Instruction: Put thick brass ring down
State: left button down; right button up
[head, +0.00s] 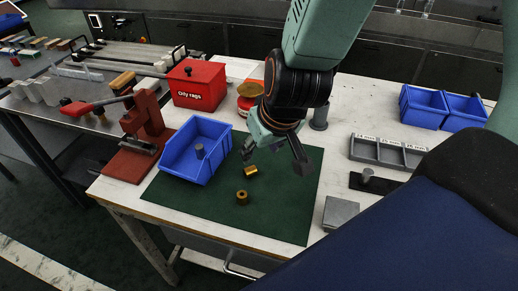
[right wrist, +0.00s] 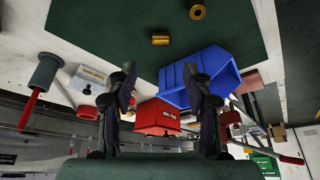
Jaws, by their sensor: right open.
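Two brass rings lie on the green mat (head: 285,213). The one nearer my right gripper (head: 251,172) lies on its side; it also shows in the right wrist view (right wrist: 160,40). The other ring (head: 242,197) stands on end with its hole facing up; it shows near the top edge of the right wrist view (right wrist: 197,12). I cannot tell which is the thick one. My right gripper (head: 275,161) is open and empty, just beyond and above the nearer ring, apart from it. Its spread fingers show in the right wrist view (right wrist: 160,88). My left gripper is not in view.
A blue bin (head: 180,170) holding a grey cylinder (head: 199,151) stands on the mat's left. A red press (head: 145,125) and red oily-rags box (head: 198,85) stand beyond. Grey labelled tray (head: 385,153), metal block (head: 341,213) and blue bins (head: 423,107) are right. The mat's front right is clear.

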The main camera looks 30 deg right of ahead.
jog(key=f+g+p, duration=0.2)
jog(key=p, duration=0.3)
jog(key=m+g+p, duration=0.3)
jog(key=m+p, duration=0.3)
jog(key=m, duration=0.4)
send_over(245, 170)
jog(key=s, duration=0.1)
notch_tip(245, 170, down, 2)
jog(key=shift+a+f, duration=0.1)
jog(key=w+m, duration=0.1)
jog(key=m, duration=0.2)
jog(key=shift+w+r+m, duration=0.3)
jog(key=shift+w+m, duration=0.05)
jog(key=shift+m, duration=0.05)
jog(key=shift+d+r+m, duration=0.1)
jog(key=shift+d+m, duration=0.1)
jog(key=shift+m, duration=0.5)
jog(key=m, duration=0.2)
jog(key=shift+s+r+m, duration=0.1)
jog(key=shift+s+m, duration=0.2)
jog(key=shift+s, duration=0.1)
jog(key=shift+w+f+b, duration=0.1)
jog(key=shift+f+b, duration=0.35)
jog(key=shift+f, duration=3.5)
